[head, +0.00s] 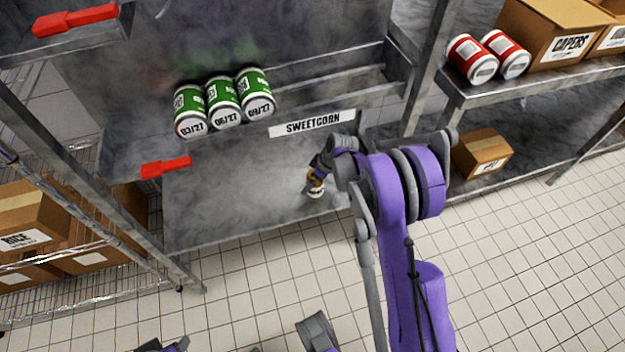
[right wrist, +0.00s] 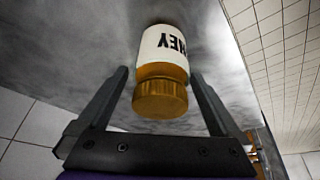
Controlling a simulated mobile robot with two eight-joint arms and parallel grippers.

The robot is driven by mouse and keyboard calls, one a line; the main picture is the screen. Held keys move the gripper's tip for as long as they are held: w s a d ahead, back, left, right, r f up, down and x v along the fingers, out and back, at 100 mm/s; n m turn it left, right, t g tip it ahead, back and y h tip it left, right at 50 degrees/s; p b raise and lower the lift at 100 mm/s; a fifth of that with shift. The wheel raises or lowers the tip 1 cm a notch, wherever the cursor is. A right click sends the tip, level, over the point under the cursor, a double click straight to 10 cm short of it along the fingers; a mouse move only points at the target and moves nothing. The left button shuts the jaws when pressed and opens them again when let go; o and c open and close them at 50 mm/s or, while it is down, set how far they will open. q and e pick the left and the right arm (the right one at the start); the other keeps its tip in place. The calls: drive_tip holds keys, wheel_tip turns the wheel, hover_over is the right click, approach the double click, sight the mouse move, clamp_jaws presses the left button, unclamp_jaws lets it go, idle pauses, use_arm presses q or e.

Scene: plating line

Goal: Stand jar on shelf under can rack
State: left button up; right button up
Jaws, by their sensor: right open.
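The jar has an amber lid and a white label; the letters "HEY" show upside down in the right wrist view (right wrist: 163,55). In the head view the jar (head: 316,191) is small and partly hidden by my right gripper, at the right front part of the grey metal shelf (head: 225,205). The can rack (head: 312,123), marked SWEETCORN, is above the shelf. Only a sliver of my left gripper (head: 165,346) shows at the bottom edge.
Green cans (head: 224,100) lie in the rack. Red clips (head: 166,167) mark the left side. A rack with boxes (head: 30,222) stands left; a shelf with red cans (head: 487,57) and boxes stands right. The shelf left of the jar is clear.

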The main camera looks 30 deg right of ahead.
drive_tip(key=p+v, duration=0.3)
drive_tip(key=v, duration=0.9)
drive_tip(key=s+a+r+m, duration=0.2)
drive_tip(key=s+a+r, duration=0.4)
drive_tip(key=a, duration=0.1)
drive_tip(key=s+a+r+m+h, duration=0.1)
drive_tip(key=s+a, duration=0.4)
drive_tip(key=s, duration=0.5)
drive_tip(key=s+a+r+m+h, duration=0.1)
drive_tip(key=s+a+m, duration=0.2)
drive_tip(key=s, duration=0.7)
drive_tip(key=shift+s+a+r+t, duration=0.2)
drive_tip(key=shift+a+t, duration=0.2)
drive_tip(key=shift+a, duration=0.5)
